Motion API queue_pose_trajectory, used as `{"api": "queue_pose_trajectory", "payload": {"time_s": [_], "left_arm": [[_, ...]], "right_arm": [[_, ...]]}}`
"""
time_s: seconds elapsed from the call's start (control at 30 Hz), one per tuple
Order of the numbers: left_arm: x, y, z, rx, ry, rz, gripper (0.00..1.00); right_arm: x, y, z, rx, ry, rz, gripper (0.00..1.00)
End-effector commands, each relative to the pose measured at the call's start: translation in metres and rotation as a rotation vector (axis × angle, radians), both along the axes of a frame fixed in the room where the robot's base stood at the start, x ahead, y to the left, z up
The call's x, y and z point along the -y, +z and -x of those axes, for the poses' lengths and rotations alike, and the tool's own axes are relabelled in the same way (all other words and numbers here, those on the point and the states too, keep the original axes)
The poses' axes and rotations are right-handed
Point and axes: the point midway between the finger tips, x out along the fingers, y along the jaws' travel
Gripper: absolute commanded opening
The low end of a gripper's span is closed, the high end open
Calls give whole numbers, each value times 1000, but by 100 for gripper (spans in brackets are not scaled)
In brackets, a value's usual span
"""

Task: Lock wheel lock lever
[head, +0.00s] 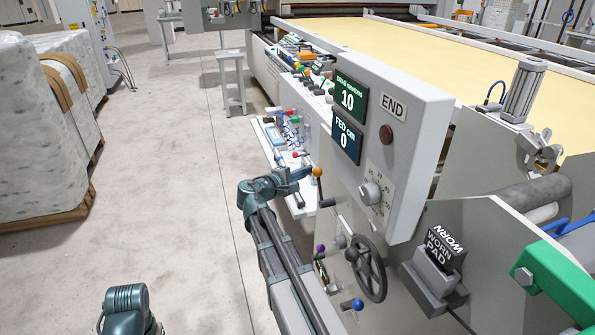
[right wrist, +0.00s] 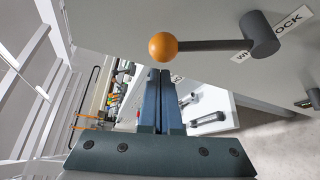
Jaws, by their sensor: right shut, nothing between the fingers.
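The wheel lock lever is a dark rod with an orange ball knob (head: 317,172). In the right wrist view the orange ball (right wrist: 163,46) is at the left end of the rod, which runs nearly level to a dark hub (right wrist: 259,35). The hub partly covers a white label ending in "LOCK" (right wrist: 295,22). My right gripper (head: 306,173) is shut and empty beside the ball. In the right wrist view its fingertips (right wrist: 160,72) appear just below the ball; I cannot tell whether they touch it. My left gripper's fingers are not visible; only part of that arm shows at bottom left.
A dark handwheel (head: 370,268) sits on the machine panel below the lever, with a purple knob (head: 320,248) and a blue knob (head: 357,304) nearby. A control box (head: 405,140) overhangs to the right. A tool-filled shelf (head: 270,135) stands behind.

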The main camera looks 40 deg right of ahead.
Motion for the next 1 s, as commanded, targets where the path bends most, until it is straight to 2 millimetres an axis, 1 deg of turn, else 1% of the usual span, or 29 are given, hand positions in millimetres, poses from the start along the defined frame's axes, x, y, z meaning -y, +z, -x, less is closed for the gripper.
{"api": "queue_pose_trajectory", "payload": {"time_s": [0.03, 0.13, 0.57, 1.0], "left_arm": [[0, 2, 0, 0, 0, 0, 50], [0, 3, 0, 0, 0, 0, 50], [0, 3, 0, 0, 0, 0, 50], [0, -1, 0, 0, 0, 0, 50]], "right_arm": [[-1, 2, 5, 0, 0, 0, 0], [-1, 3, 9, 0, 0, 0, 0], [-1, 3, 10, 2, 0, 1, 0], [-3, 7, 16, 75, -2, 24, 0]]}}
